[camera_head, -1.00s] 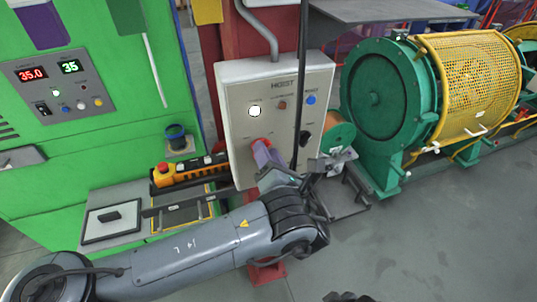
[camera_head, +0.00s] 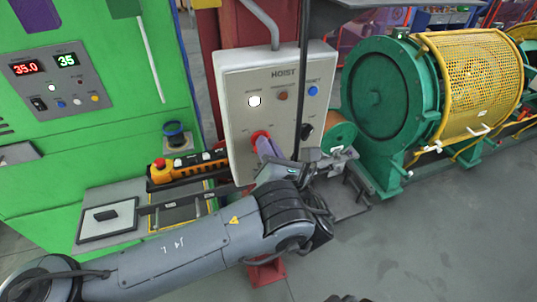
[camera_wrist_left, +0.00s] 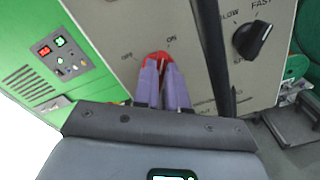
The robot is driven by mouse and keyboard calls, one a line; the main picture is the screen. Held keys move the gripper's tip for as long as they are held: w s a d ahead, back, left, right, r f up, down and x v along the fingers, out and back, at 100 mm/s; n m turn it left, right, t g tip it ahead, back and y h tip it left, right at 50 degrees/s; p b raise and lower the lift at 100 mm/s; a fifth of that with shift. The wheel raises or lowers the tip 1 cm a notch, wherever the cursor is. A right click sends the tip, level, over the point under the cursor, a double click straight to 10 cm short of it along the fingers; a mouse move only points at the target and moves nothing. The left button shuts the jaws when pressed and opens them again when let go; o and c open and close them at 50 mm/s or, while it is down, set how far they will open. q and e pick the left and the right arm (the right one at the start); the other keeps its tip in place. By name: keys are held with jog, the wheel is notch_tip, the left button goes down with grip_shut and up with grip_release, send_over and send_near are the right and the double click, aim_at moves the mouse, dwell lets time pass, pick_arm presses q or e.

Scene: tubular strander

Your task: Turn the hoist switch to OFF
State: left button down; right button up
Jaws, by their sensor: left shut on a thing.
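The grey hoist box (camera_head: 235,110) stands upright at the centre of the head view, with the word HOIST at its top. Its red switch knob (camera_head: 259,134) sits low on the face and also shows in the left wrist view (camera_wrist_left: 158,58), between the printed words OFF on the left and ON on the right. My left gripper (camera_head: 264,145) is shut on this knob with its purple fingers (camera_wrist_left: 163,80). The fingers hide part of the knob, so I cannot read its exact angle. My right gripper is not in view.
A black speed selector (camera_wrist_left: 253,39) is right of the knob, beyond a dark vertical bar (camera_wrist_left: 213,60). A yellow pendant (camera_head: 187,168) lies left of the box. A green machine with a yellow mesh guard (camera_head: 470,80) stands at right. Grey floor is open at lower right.

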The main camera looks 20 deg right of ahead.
pick_arm(q)
jog(key=n+b, duration=1)
jog(key=b, duration=0.1)
jog(key=a+n+b, duration=0.1)
jog(key=n+b, duration=0.5)
jog(key=shift+a, duration=0.1)
dwell(0.4)
jog(key=c, duration=1.2)
grip_release()
jog(key=shift+s, duration=0.1)
